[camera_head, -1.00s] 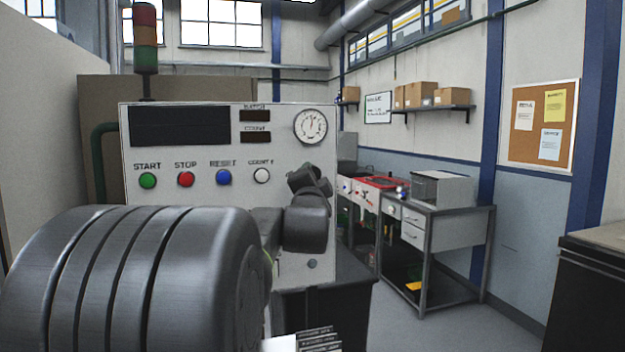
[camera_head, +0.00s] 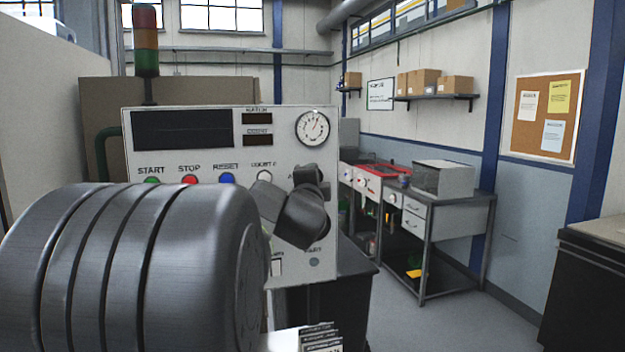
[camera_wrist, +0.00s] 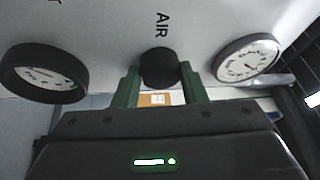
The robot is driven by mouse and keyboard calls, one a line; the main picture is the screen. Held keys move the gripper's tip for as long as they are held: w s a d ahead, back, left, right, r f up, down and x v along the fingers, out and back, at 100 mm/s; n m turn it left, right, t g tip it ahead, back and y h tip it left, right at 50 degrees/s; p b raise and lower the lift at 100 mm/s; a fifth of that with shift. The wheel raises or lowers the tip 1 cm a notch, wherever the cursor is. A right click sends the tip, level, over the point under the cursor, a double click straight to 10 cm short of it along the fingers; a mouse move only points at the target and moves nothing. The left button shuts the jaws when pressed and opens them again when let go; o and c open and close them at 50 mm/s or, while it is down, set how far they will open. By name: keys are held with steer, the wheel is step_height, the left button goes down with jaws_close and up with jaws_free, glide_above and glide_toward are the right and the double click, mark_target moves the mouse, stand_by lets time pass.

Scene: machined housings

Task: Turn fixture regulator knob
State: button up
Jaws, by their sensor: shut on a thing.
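The regulator knob (camera_wrist: 159,68) is a round black knob under the label AIR on the pale panel in the wrist view. My gripper (camera_wrist: 159,84) has its two green fingers on either side of the knob and is shut on it. In the head view, my dark arm covers the knob and the fingers. The fixture's control panel (camera_head: 205,150) is white, with a dark display, a row of coloured buttons and a round gauge (camera_head: 312,127) at upper right. In the wrist view, a gauge (camera_wrist: 246,60) sits right of the knob.
A second black-rimmed dial (camera_wrist: 43,74) is left of the knob in the wrist view. A signal tower (camera_head: 146,50) stands behind the panel. To the right are a workbench (camera_head: 440,215) and open floor; a dark cabinet (camera_head: 590,290) stands at far right.

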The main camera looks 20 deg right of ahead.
steer(key=o, duration=1)
steer(key=shift+c, duration=0.2)
steer(key=shift+s, duration=0.1)
steer(key=v, duration=1.3)
steer(key=shift+s, duration=0.35)
steer(key=shift+w, duration=0.1)
steer(key=x, duration=1.3)
steer(key=shift+w, duration=0.35)
steer(key=shift+s, duration=0.1)
